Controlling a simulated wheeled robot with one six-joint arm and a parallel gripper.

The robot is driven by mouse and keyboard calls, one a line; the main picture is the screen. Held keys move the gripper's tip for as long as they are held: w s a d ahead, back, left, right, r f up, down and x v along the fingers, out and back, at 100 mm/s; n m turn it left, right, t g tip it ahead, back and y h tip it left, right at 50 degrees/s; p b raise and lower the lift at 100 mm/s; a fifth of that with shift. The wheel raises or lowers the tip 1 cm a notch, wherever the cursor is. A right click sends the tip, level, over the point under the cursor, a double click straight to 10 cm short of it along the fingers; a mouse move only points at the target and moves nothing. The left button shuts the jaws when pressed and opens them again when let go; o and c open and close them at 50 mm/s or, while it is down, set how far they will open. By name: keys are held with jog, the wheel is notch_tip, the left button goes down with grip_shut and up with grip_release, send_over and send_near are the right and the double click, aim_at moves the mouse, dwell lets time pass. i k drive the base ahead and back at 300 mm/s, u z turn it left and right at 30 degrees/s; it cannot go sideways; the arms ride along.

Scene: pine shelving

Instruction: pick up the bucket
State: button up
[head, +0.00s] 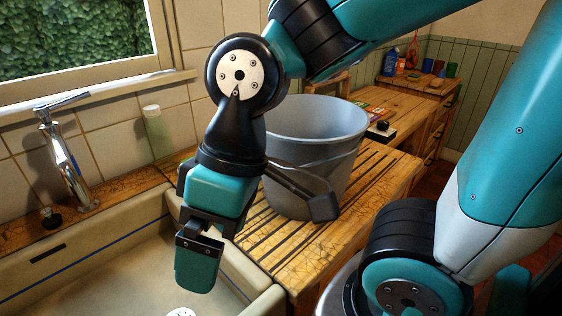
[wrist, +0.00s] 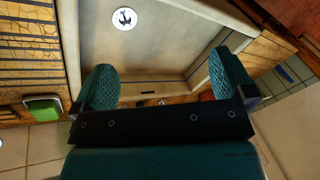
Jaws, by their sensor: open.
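The bucket (head: 314,130) is a grey pail standing upright on the slatted wooden drainboard, right of the sink in the head view. My arm hides part of its left side. My gripper (head: 200,262) points down over the sink's right side, left of the bucket and apart from it. In the wrist view my gripper (wrist: 160,88) has its two teal fingers spread wide with nothing between them. The bucket does not show in the wrist view.
The sink (head: 120,265) is a pale basin with a chrome faucet (head: 66,160) behind it. Slatted drainboard (head: 275,245) is bare in front of the bucket. A farther counter holds bottles and cups (head: 427,66).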

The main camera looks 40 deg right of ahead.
aim_at(322, 135)
jog(key=k, duration=1)
jog(key=u, duration=1.3)
jog(key=i, duration=0.9)
jog(key=z, duration=1.95)
